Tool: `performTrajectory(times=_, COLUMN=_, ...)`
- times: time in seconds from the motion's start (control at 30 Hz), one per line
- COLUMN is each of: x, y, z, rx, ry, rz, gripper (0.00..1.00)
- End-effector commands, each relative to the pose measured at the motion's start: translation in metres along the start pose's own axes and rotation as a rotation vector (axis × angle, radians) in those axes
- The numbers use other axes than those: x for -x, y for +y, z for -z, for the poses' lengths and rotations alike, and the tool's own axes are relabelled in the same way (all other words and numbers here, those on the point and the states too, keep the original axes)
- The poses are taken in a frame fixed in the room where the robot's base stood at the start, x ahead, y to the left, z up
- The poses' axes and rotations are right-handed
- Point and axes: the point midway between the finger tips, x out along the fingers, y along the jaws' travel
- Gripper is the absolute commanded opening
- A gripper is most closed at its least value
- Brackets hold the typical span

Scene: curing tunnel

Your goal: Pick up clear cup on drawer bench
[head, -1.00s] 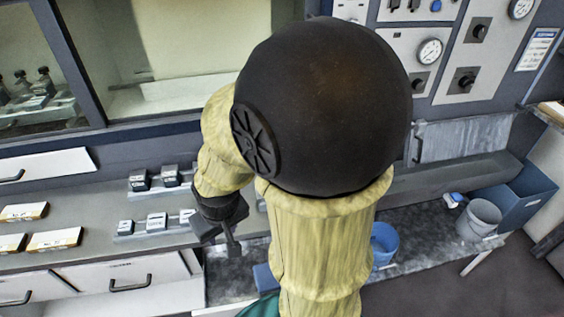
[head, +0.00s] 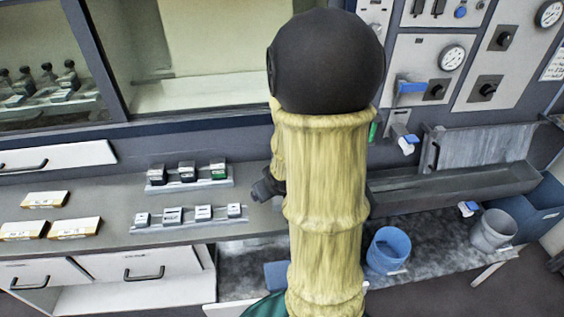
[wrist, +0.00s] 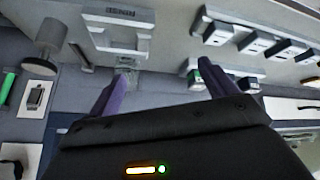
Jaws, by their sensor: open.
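The drawer bench (head: 105,215) runs along the left and middle of the head view. I cannot make out a clear cup there; my arm covers part of the bench. In the wrist view a small see-through, mottled shape (wrist: 127,66) shows just beyond the left fingertip. It may be the clear cup, but it is too small to be sure. My gripper (wrist: 160,76) is open, with its two purple fingers apart and nothing seen held between them. In the head view only a dark bit of my wrist shows beside the arm.
Racks of small labelled blocks (head: 187,173) stand on the bench, with orange-edged boxes (head: 45,199) at left. A blue bucket (head: 388,250) and a grey bucket (head: 492,230) stand at right, below a trough (head: 455,187). A gauge panel (head: 440,65) is behind.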

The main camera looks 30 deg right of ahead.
Motion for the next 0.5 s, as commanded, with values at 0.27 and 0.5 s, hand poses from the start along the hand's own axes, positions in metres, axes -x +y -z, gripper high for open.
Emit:
performTrajectory(times=0.27, x=-0.014, y=0.076, z=-0.004, rx=-0.029, ry=0.253, rz=0.010, gripper=0.84)
performTrajectory(times=0.5, x=0.001, y=0.116, z=-0.017, rx=-0.089, ry=0.498, rz=0.058, gripper=0.84)
